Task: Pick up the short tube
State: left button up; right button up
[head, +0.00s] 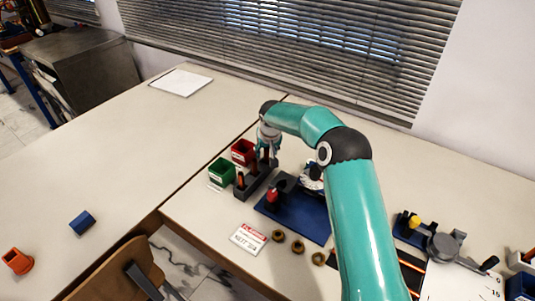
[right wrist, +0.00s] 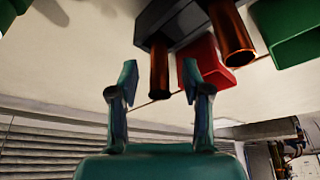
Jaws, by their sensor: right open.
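A dark grey rack (head: 258,182) holds upright copper tubes on the table. In the right wrist view one copper tube (right wrist: 160,68) shows in line with the gap between my fingertips, and another copper tube (right wrist: 232,36) stands to its right and looks larger. I cannot tell for sure which is the short tube. In the head view a copper tube (head: 240,181) stands at the rack's front end. My right gripper (head: 267,147) is open above the rack's back end; in its wrist view (right wrist: 160,80) the fingers hold nothing. My left gripper is not in view.
A red bin (head: 243,147) and a green bin (head: 221,168) stand left of the rack. A blue fixture base (head: 300,217) lies to its right. Several brass-coloured rings (head: 298,246) and a sign card (head: 249,238) lie in front. The left table is mostly clear.

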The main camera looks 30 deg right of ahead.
jog(key=shift+w+f, duration=0.2)
jog(key=shift+f, duration=0.25)
grip_shut()
jog(key=shift+r, duration=0.15)
